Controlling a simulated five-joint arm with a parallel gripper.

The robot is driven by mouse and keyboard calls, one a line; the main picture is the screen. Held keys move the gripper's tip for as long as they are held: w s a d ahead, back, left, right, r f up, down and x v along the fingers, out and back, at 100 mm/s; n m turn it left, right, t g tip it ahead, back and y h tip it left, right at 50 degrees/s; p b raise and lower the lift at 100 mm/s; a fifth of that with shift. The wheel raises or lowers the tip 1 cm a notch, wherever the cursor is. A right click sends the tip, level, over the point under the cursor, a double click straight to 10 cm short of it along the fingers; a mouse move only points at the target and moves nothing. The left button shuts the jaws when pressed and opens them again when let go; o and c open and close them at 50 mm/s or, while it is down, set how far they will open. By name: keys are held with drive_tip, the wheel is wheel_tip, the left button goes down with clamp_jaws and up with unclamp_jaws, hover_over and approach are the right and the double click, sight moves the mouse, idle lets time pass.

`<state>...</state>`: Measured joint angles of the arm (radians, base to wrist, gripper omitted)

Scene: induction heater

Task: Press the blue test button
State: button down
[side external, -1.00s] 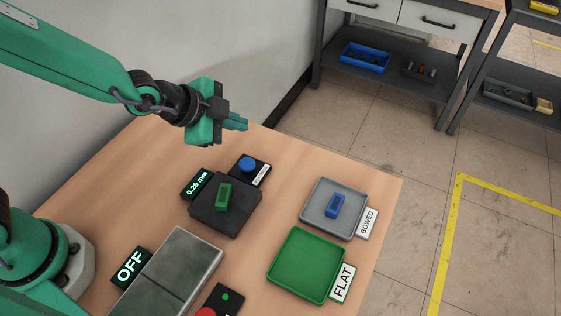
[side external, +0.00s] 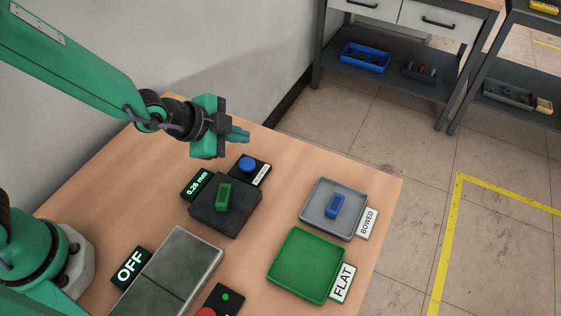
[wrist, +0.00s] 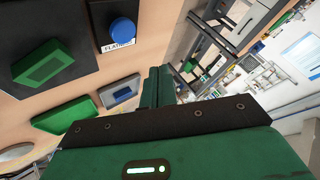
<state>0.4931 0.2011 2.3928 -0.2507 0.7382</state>
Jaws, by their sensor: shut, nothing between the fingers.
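The blue test button (side external: 248,164) sits on a small black plate with a white label, on the wooden table. It also shows in the wrist view (wrist: 123,31), upper left of the fingers. My gripper (side external: 240,136) is in the air above the button, with its fingers closed together and empty. The fingers (wrist: 157,88) point away from the wrist camera and are apart from the button. A green block (side external: 224,196) lies on a dark square gauge block (side external: 208,217) beside the button. A display reading 0.26 mm (side external: 197,185) stands left of the button.
A grey tray (side external: 313,215) labelled BOWED holds a blue block (side external: 335,205). An empty green tray (side external: 305,266) is labelled FLAT. A grey metal slab (side external: 187,258), an OFF display (side external: 131,265) and a red button (side external: 206,312) are at the front. The wall is behind my gripper.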

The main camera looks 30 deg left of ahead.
sight(242, 165)
drive_tip(key=shift+f, duration=2.7)
drive_tip(key=shift+f, duration=0.9)
idle(1.1)
drive_tip(key=shift+r, duration=0.9)
drive_tip(key=shift+r, duration=0.2)
drive_tip(key=shift+r, duration=2.35)
drive_tip(key=shift+a+r, duration=0.1)
drive_tip(key=shift+a, duration=0.05)
